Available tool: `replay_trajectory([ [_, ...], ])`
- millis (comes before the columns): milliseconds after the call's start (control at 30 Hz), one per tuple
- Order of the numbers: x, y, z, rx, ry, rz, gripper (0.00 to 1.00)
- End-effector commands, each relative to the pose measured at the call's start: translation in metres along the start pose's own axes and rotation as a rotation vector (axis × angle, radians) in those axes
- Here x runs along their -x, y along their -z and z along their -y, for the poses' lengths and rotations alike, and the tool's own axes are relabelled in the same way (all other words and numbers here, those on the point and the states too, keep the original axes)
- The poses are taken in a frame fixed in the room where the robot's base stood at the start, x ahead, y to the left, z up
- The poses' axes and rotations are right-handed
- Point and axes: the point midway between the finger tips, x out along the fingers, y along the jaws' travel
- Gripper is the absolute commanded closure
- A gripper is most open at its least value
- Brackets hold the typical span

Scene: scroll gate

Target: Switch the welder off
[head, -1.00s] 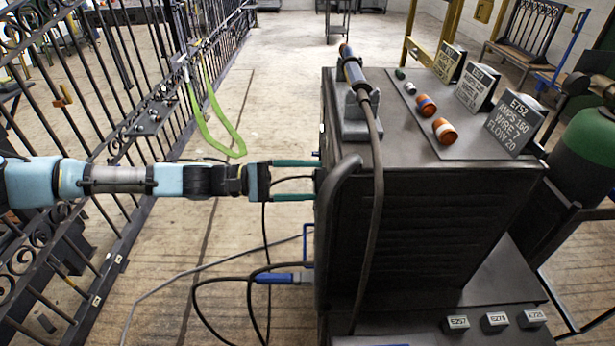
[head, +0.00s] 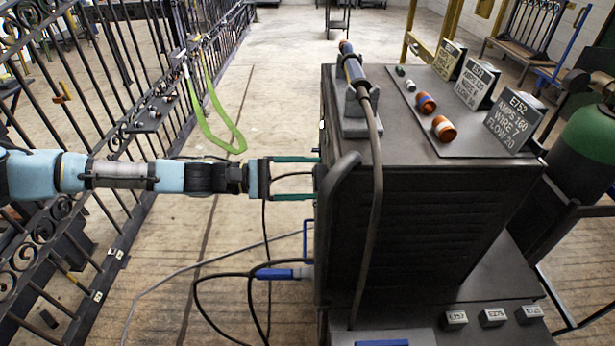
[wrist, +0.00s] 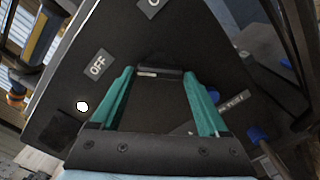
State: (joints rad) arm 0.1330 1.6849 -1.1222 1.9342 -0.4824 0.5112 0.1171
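The welder (head: 430,230) is a big dark cabinet right of centre in the head view. Its front panel faces left, away from the head camera, and fills much of the wrist view. There the panel (wrist: 85,105) carries an OFF label (wrist: 99,65), another label cut off at the top, and a lit white round spot (wrist: 82,106). My gripper (head: 316,178) reaches the panel from the left, its teal fingers spread apart. In the wrist view a dark bar-like part (wrist: 160,71) lies between the fingertips; I cannot tell whether they touch it.
A torch (head: 353,75) rests in a holder on the welder's top, its cable hanging down the near side. Labelled plates (head: 512,122) stand there too. A blue cable connector (head: 283,273) sits below my gripper. An iron gate (head: 110,90) stands left; a green gas cylinder (head: 590,145) stands right.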

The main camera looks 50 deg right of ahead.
Motion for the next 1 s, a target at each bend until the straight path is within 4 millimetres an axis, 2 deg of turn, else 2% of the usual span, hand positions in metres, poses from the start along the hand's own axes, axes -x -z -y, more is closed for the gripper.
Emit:
replay_trajectory([
  [33, 0.0, 0.0, 0.0, -0.001, 0.0, 0.0, 0.16],
  [167, 0.0, 0.0, 0.0, -0.001, 0.0, 0.0, 0.01],
  [467, 0.003, 0.001, 0.0, -0.003, -0.001, -0.001, 0.0],
  [567, 0.014, 0.002, 0.0, -0.004, -0.001, -0.004, 0.0],
  [1000, 0.093, 0.002, 0.001, -0.003, 0.0, -0.004, 0.0],
])
